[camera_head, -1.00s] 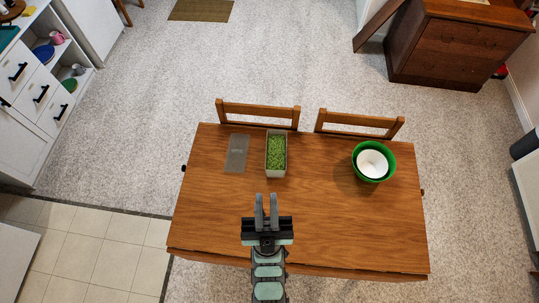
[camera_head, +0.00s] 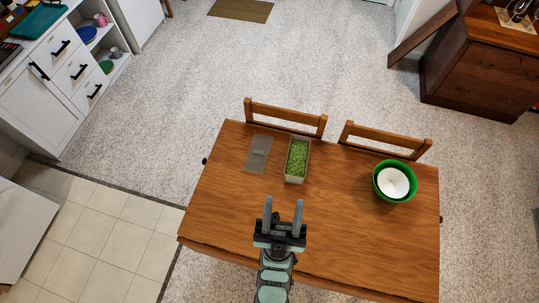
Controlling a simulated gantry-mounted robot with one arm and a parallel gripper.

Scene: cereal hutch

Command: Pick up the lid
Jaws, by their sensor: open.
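A flat, grey, see-through lid (camera_head: 258,153) lies on the wooden table (camera_head: 335,215) near its far left corner. A rectangular container (camera_head: 297,160) filled with green bits stands just right of the lid, apart from it by a small gap. My gripper (camera_head: 283,203) is over the near part of the table, below and slightly right of the lid in the picture. Its two fingers are apart with nothing between them, and they point toward the far side. Nothing hides the lid.
A green bowl (camera_head: 380,192) with something white in it stands at the table's right side. Two wooden chairs (camera_head: 285,117) (camera_head: 385,137) are at the far edge. The table between my gripper and the lid is clear.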

